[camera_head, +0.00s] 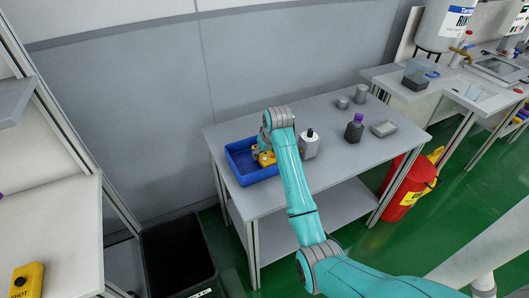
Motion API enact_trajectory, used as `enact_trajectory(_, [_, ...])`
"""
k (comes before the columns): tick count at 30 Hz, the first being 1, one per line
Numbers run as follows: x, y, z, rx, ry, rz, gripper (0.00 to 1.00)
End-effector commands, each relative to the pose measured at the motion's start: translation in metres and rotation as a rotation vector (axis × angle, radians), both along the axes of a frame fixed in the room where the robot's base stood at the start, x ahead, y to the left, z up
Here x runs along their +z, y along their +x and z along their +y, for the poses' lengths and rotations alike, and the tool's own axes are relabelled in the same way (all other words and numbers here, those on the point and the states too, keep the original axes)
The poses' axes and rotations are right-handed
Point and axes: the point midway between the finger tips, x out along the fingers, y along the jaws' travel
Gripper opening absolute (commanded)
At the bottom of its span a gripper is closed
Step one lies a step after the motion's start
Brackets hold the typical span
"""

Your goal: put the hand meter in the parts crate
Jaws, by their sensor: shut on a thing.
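The blue parts crate (240,177) stands at the left end of the grey table. A yellow thing (266,158), which looks like the hand meter, shows at the crate's right part, partly hidden by my arm. My gripper (260,153) reaches down over the crate, shut on this yellow thing. The fingertips are small and partly covered by the yellow thing and my wrist. I cannot tell whether the meter touches the crate floor.
To the right on the table (337,173) stand a white bottle (310,145), a dark bottle with purple cap (354,129), a grey box (384,128) and two grey cylinders (360,93). A black bin (180,262) and red bin (402,190) flank the table.

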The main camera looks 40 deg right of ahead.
Motion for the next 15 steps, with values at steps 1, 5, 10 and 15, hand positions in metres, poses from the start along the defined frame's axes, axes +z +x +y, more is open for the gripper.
enact_trajectory(1, [0.0008,0.0005,-0.0002,0.000,-0.001,-0.002,0.20])
enact_trajectory(5, [0.0011,0.0005,-0.0002,0.000,-0.001,-0.002,0.20])
enact_trajectory(10, [-0.0024,0.0002,-0.0001,0.000,0.000,0.000,0.66])
enact_trajectory(15, [-0.0019,0.0003,-0.0001,0.000,0.000,-0.001,0.89])
